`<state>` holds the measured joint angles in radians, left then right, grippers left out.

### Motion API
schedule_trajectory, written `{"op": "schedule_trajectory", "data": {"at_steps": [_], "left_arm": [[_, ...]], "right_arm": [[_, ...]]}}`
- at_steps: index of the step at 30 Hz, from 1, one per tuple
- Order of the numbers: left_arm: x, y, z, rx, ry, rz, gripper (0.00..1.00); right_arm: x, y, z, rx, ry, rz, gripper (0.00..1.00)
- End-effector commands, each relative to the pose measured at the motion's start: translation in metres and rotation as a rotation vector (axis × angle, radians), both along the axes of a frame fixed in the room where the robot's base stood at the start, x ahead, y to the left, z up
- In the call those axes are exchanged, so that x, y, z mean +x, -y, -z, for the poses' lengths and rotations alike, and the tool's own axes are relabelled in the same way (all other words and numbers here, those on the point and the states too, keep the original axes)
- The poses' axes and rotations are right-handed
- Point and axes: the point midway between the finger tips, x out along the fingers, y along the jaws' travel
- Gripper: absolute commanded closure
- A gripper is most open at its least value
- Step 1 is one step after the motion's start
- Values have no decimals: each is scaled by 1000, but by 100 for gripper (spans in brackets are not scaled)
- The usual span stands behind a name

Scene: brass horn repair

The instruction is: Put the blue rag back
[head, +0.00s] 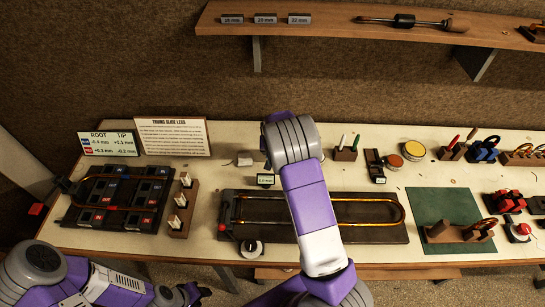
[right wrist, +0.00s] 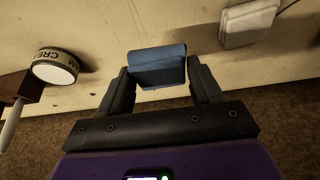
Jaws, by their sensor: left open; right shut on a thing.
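The blue rag (right wrist: 158,66) shows in the right wrist view as a small folded blue piece between the two dark fingers of my right gripper (right wrist: 160,80). The gripper is shut on it, with the pale tabletop behind. In the head view my right arm crosses the middle of the bench and hides its own gripper and the rag. My left gripper (head: 188,293) is at the lower left of the head view, in front of the bench's front edge, small and partly cut off. It is open and empty, apart from the rag.
The bench (head: 235,150) holds a dark board with a brass slide (head: 375,224), a black tray (head: 118,200), a green mat (head: 450,205) and several small tools. A round tin (right wrist: 56,68) and a white block (right wrist: 248,24) flank the rag in the right wrist view. A wooden shelf (head: 340,25) is above.

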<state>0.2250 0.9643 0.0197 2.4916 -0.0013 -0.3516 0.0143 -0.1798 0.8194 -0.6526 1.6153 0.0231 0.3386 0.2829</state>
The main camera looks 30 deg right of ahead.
Motion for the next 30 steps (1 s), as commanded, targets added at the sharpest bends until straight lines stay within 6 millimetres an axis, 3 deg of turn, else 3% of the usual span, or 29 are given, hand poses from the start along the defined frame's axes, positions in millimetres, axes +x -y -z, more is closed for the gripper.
{"op": "schedule_trajectory", "data": {"at_steps": [12, 24, 25, 29, 30], "left_arm": [[0, 0, 1, 0, 1, 0, 59], [1, 0, 6, 0, 1, 0, 59], [1, 0, 5, 0, 1, 0, 59], [1, 0, 5, 0, 1, 0, 59], [1, 0, 5, 0, 1, 0, 59]], "right_arm": [[0, 0, 45, 1, -1, 0, 68], [1, 0, 52, 0, 1, 0, 68], [1, 0, 51, 0, 1, -1, 31], [1, 0, 50, 0, 1, -1, 11], [0, 0, 50, 0, 1, 0, 10]]}}
